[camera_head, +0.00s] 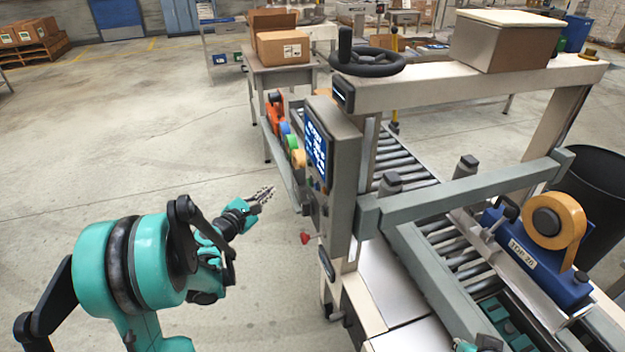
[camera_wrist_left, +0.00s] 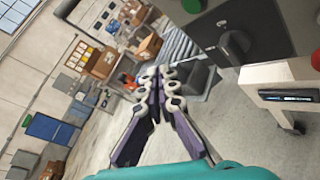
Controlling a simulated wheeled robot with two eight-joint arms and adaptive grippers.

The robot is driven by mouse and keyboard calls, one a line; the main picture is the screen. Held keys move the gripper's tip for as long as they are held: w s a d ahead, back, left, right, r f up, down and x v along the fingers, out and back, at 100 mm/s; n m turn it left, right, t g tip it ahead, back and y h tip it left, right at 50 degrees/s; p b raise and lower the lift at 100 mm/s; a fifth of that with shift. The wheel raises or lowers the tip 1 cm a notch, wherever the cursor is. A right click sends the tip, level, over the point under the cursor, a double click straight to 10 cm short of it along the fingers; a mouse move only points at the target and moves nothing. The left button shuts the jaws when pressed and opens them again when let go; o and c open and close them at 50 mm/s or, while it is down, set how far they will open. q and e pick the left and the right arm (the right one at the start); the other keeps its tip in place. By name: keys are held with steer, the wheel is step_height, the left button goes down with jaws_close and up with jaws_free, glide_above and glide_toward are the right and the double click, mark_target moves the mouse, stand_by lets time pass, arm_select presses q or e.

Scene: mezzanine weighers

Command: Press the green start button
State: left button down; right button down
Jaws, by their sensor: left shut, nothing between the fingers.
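The control box (camera_head: 343,165) of the machine stands right of centre in the head view, with a lit screen and small controls below it.
A red knob (camera_head: 305,238) sticks out low on the control box. A black knob (camera_wrist_left: 235,46) projects from the panel. Coloured tape rolls (camera_head: 297,157) hang behind the box, beside the roller conveyor (camera_head: 400,160). Open floor lies left of the machine.

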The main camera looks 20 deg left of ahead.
mark_target(309, 182)
arm_select(q)
steer(key=shift+s+a, duration=0.1)
steer(key=w+d, duration=0.5)
steer(key=d, duration=0.2)
steer(key=shift+w, duration=0.2)
stand_by(0.3)
steer(key=shift+d, duration=0.1)
stand_by(1.3)
steer(key=shift+w+d, duration=0.25)
steer(key=shift+d, duration=0.05)
steer(key=shift+w+d, duration=0.25)
steer(key=shift+d, duration=0.1)
stand_by(0.7)
steer(key=shift+a, duration=0.1)
steer(key=shift+s+a, duration=0.5)
steer(key=shift+a, duration=0.1)
